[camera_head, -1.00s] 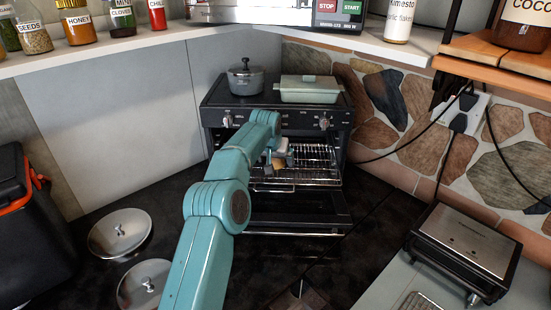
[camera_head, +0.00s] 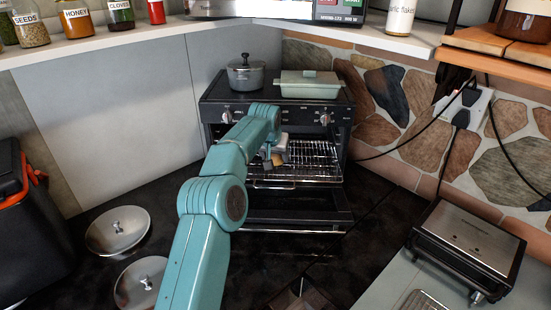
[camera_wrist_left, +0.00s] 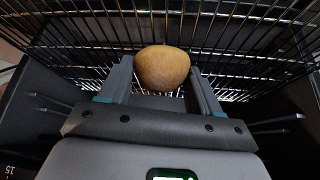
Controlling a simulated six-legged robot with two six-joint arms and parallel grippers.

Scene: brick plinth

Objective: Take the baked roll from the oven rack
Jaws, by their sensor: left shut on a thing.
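The baked roll (camera_wrist_left: 162,68) is a tan, rounded piece held between the two fingers of my left gripper (camera_wrist_left: 162,82) in the left wrist view. In the head view the roll (camera_head: 283,146) shows small and partly hidden at the tip of my left gripper (camera_head: 273,160), at the front of the oven opening. The wire oven rack (camera_head: 318,160) extends out of the oven, and its bars also show behind the roll in the left wrist view (camera_wrist_left: 235,30). My right gripper is in neither view.
The black oven (camera_head: 210,105) has its door (camera_head: 300,205) open downward. A grey pot (camera_head: 246,78) and a pale green lidded dish (camera_head: 309,85) stand on top. Round metal lids (camera_head: 118,228) lie at lower left. A grill press (camera_head: 465,245) stands at right.

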